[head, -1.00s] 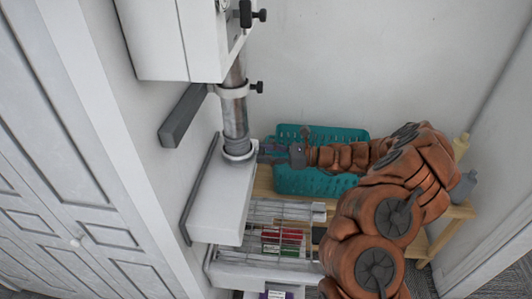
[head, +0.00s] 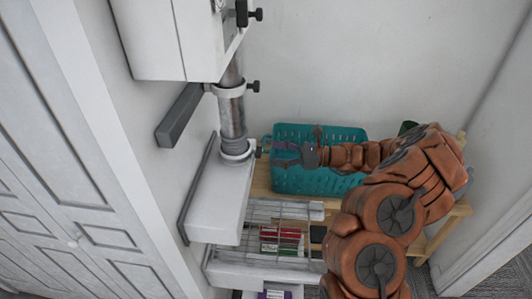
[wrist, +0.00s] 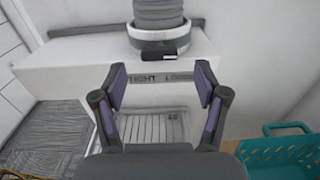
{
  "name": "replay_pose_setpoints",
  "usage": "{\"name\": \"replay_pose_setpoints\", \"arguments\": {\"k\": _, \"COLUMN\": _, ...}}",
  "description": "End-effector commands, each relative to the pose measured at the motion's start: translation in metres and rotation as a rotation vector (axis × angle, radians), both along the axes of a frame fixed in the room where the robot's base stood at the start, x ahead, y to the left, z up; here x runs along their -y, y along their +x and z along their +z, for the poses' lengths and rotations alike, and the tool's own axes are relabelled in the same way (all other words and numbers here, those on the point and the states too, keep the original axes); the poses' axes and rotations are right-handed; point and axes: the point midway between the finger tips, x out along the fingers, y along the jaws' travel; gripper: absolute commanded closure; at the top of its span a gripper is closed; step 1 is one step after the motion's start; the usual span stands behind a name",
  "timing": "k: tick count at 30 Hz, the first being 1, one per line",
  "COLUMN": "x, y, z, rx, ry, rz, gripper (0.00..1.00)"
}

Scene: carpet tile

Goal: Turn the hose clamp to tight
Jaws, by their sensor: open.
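The ribbed grey hose (head: 232,115) stands upright on a white ledge. The hose clamp (head: 237,150) is the pale ring around its foot, also seen in the wrist view (wrist: 150,40). A small black clamp handle (wrist: 176,48) sits on its front. Below it, the ledge face carries the word TIGHT (wrist: 146,79) at left and LOOSE (wrist: 180,78) at right, partly covered by a finger. The handle lies above and between the words, nearer LOOSE. My gripper (head: 272,153) is open and empty, apart from the clamp; its purple-padded fingers (wrist: 160,78) frame the labels.
A teal basket (head: 320,140) stands on a wooden shelf (head: 262,185) behind my gripper. Below the white ledge (head: 215,200) is a wire rack (head: 285,210) with red and green items. Other black knobs (head: 253,87) stick out higher on the pipe.

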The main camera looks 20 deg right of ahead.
Motion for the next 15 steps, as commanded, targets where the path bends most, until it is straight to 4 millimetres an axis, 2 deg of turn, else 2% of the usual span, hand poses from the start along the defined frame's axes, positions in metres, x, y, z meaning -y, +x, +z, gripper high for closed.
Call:
{"name": "replay_pose_setpoints", "arguments": {"k": 1, "x": 0.011, "y": -0.004, "z": -0.001, "rx": -0.001, "ry": -0.002, "rz": -0.004, "gripper": 0.27}}
{"name": "replay_pose_setpoints", "arguments": {"k": 6, "x": 0.039, "y": -0.016, "z": -0.001, "rx": -0.001, "ry": -0.001, "rz": -0.002, "gripper": 0.27}}
{"name": "replay_pose_setpoints", "arguments": {"k": 15, "x": 0.069, "y": -0.029, "z": -0.001, "rx": -0.003, "ry": 0.0, "rz": 0.0, "gripper": 0.27}}
